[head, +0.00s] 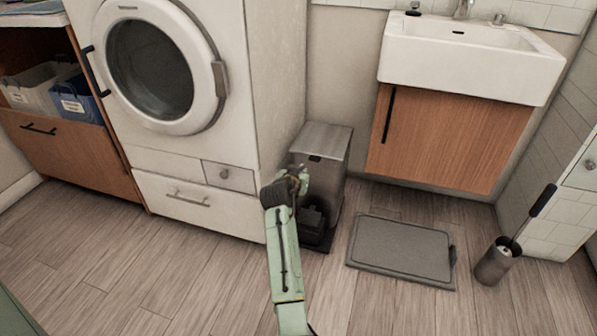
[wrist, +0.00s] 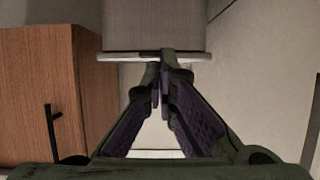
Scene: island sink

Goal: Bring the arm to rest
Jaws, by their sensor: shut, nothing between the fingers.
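My arm, pale green, reaches up from the bottom middle of the head view. My gripper (head: 300,180) is at its far end, in front of the grey metal bin (head: 327,140) by the washing machine. In the wrist view my gripper (wrist: 160,75) shows two dark fingers meeting at the tips, shut with nothing between them. A grey surface (wrist: 152,25) with a pale edge lies beyond the fingertips; it looks like the bin. In the head view, the gripper and arm hide part of the bin's front; whether they touch it I cannot tell.
A white washing machine (head: 150,62) stands left of the bin, a sink (head: 467,65) over a wood cabinet (head: 447,137) to the right. A grey mat (head: 400,248) and a toilet brush holder (head: 494,262) are on the floor.

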